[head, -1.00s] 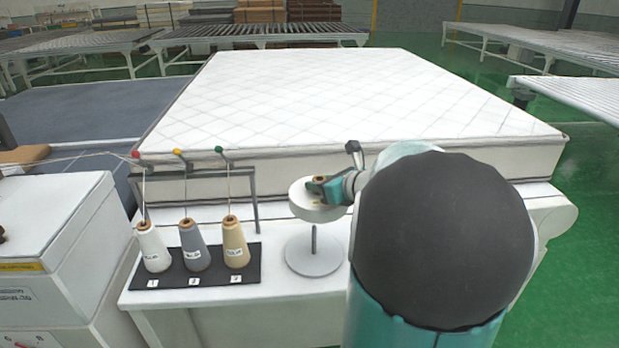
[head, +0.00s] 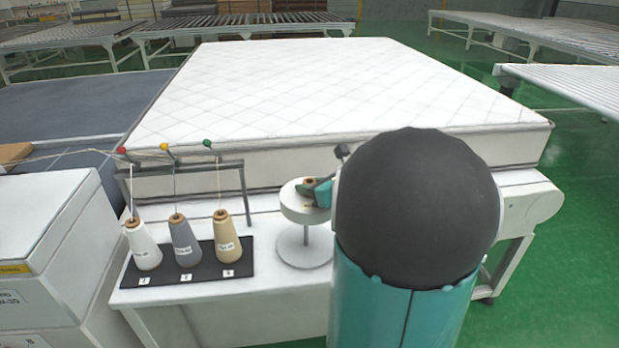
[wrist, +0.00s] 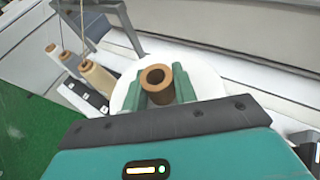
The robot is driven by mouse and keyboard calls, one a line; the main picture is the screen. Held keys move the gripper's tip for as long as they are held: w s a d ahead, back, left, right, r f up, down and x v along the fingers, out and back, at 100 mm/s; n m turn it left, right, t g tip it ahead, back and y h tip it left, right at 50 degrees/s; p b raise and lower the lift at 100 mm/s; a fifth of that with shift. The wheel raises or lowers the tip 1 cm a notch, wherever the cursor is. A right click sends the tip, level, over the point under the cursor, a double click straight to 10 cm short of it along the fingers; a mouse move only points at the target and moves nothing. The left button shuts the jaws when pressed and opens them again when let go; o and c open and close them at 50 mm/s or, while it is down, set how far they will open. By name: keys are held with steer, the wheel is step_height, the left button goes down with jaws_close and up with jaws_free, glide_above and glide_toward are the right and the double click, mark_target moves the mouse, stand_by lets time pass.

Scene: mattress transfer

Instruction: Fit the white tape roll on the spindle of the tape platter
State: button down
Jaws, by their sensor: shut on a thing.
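The white tape roll (head: 296,206) has a brown core (wrist: 152,73) standing up from its middle. My gripper (wrist: 157,88) is shut on this core, with one teal finger on each side of it. In the head view my gripper (head: 311,187) shows at the top of the roll, partly hidden by my arm. The roll is held roughly level above the round grey-white base of the tape platter (head: 290,257). The dark spindle (head: 305,237) shows between the roll's underside and the base. I cannot tell whether its tip is inside the core.
Three thread cones, white (head: 142,247), grey (head: 184,243) and tan (head: 226,240), stand on a black mat left of the platter. A thread frame (head: 246,195) rises behind them. The large mattress (head: 330,95) lies behind. A white cabinet (head: 45,225) stands at left.

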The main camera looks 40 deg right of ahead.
steer(key=shift+w+f, duration=0.1)
steer(key=shift+f, duration=1.1)
steer(key=shift+f, duration=0.7)
stand_by(2.8)
steer(key=shift+r, duration=0.4)
stand_by(2.1)
steer(key=shift+w, duration=0.1)
stand_by(0.7)
